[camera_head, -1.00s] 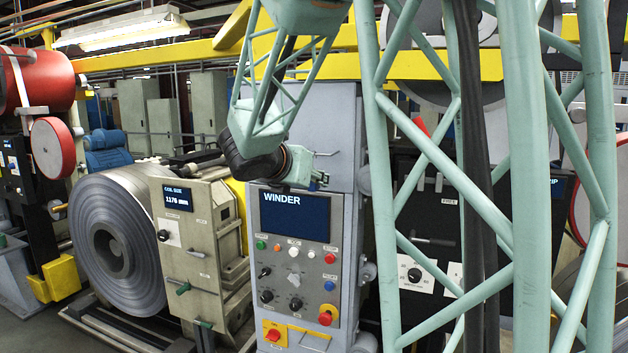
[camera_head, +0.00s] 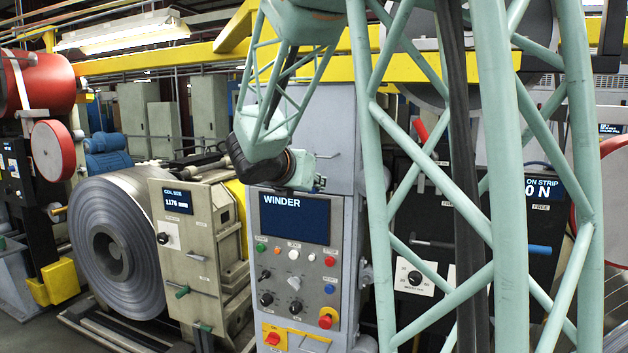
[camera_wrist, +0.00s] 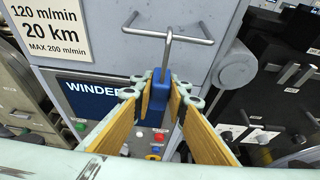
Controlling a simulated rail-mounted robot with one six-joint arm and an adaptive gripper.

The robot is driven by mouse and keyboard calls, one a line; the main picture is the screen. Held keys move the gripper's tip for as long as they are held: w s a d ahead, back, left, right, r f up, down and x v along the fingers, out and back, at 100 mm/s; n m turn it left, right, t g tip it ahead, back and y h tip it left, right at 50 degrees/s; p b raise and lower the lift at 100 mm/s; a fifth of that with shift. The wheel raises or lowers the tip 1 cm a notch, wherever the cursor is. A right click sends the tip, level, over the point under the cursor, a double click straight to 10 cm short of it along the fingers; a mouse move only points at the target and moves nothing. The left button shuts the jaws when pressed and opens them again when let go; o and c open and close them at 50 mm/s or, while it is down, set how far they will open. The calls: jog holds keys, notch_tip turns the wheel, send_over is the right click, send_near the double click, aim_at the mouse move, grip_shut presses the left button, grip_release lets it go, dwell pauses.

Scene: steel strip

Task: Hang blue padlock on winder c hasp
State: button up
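A blue padlock (camera_wrist: 160,95) is between the fingertips of my gripper (camera_wrist: 162,90) in the wrist view, and the fingers are closed on its sides. A thin grey shackle rises from it. The shackle overlaps a grey bar handle (camera_wrist: 190,39) on the cabinet face; I cannot tell whether they touch. In the head view my gripper (camera_head: 318,183) is in front of the winder cabinet, just above the WINDER screen (camera_head: 294,218), and the padlock cannot be made out. I cannot clearly identify the hasp in either view.
The winder panel below has several buttons and knobs (camera_head: 294,283). A steel coil (camera_head: 110,255) and coil size stand (camera_head: 200,250) are at left. A black strip panel with a blue-gripped lever (camera_head: 535,249) is at right, partly behind my lattice arm.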

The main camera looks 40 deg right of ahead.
jog(key=shift+r, duration=0.15)
jog(key=shift+r+p, duration=1.45)
jog(key=shift+r, duration=0.45)
jog(key=shift+a, duration=0.15)
